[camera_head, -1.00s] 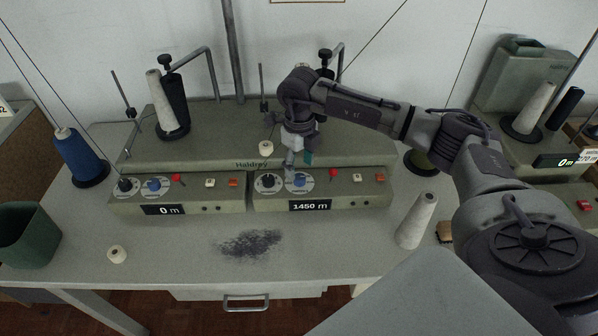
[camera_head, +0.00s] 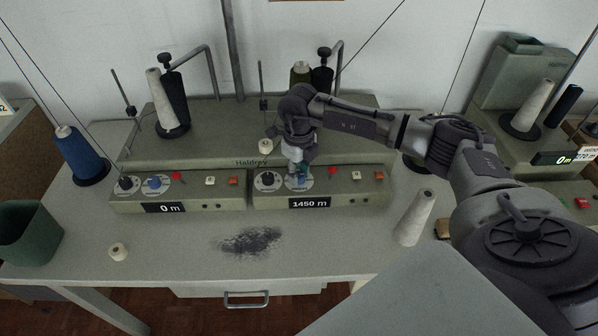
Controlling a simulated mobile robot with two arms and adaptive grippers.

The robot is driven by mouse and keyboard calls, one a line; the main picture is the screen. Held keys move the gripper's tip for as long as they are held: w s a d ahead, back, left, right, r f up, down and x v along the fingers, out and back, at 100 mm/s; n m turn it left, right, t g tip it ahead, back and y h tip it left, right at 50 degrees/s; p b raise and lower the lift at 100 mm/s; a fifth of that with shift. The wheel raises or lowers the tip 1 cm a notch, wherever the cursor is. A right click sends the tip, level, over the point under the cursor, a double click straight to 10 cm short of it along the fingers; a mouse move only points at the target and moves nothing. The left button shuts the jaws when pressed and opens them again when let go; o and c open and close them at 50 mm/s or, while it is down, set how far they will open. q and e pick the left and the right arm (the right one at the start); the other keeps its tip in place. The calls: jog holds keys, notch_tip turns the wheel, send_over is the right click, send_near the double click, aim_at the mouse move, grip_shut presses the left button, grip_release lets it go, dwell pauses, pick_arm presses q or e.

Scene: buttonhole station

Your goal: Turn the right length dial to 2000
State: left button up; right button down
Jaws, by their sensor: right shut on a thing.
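The right half of the winder's front panel carries a black knob (camera_head: 267,179) on a white scale disc and, just right of it, the blue length dial on its own white disc (camera_head: 307,184). The display (camera_head: 310,203) below them reads 1450 m. My right gripper (camera_head: 297,176) reaches down onto the blue dial from above and is shut on it, hiding most of it. My left gripper is not in view.
The left half of the panel has a matching blue dial (camera_head: 154,183) and a display (camera_head: 164,208) reading 0 m. Red buttons (camera_head: 333,171) and switches sit right of my gripper. A white cone (camera_head: 415,218) stands at the front right. The front table is mostly clear.

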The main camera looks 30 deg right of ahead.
jog(key=shift+f+n+b, duration=0.1)
jog(key=shift+n+b, duration=0.35)
jog(key=shift+n, duration=0.15)
jog(key=n+b, duration=0.2)
jog(key=n, duration=0.1)
jog(key=shift+n+b, duration=1.25)
jog(key=shift+n, duration=1.05)
jog(key=c, duration=0.8)
grip_release()
